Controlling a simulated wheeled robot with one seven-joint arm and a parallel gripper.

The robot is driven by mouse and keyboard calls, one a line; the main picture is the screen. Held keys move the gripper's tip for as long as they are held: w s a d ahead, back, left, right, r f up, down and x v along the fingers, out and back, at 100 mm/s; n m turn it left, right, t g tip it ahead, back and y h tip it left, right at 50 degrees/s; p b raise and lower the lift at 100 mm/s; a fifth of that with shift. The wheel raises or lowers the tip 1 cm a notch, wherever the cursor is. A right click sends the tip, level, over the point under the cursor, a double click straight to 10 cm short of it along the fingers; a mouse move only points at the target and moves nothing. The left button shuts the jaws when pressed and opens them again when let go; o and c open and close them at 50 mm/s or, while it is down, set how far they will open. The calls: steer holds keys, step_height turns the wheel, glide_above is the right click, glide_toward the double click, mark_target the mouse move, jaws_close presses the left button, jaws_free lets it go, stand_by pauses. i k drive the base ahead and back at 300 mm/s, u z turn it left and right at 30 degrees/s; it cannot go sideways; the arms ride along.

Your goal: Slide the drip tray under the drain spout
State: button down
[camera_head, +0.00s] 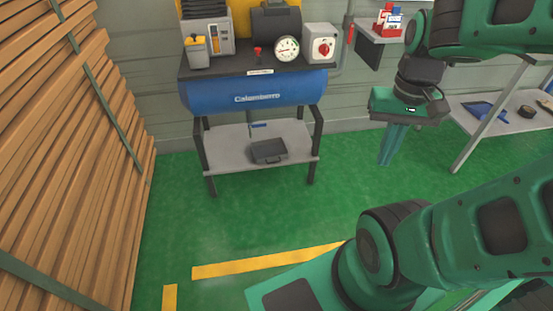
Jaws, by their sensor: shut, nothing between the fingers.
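A dark grey box-like tray (270,152), which looks like the drip tray, rests on the grey lower shelf (229,149) of the compressor stand. A small drain spout (257,126) with a blue part hangs beneath the blue tank (220,92). The tray sits nearer to me than the spout and slightly right of it in the picture; the exact gap in depth is hard to judge. My green gripper (385,161) points down to the right of the stand. Its fingers are together and empty, apart from the tray.
Black stand legs (315,150) bound the shelf. Stacked timber (65,150) fills the left side. A table (490,118) with a blue item stands at right. A gauge (286,49) and red-knob switch box (320,45) sit above the tank. Green floor (220,225) in front is clear.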

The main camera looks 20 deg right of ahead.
mark_target(267, 151)
steer(key=i, duration=0.95)
steer(key=u, duration=0.1)
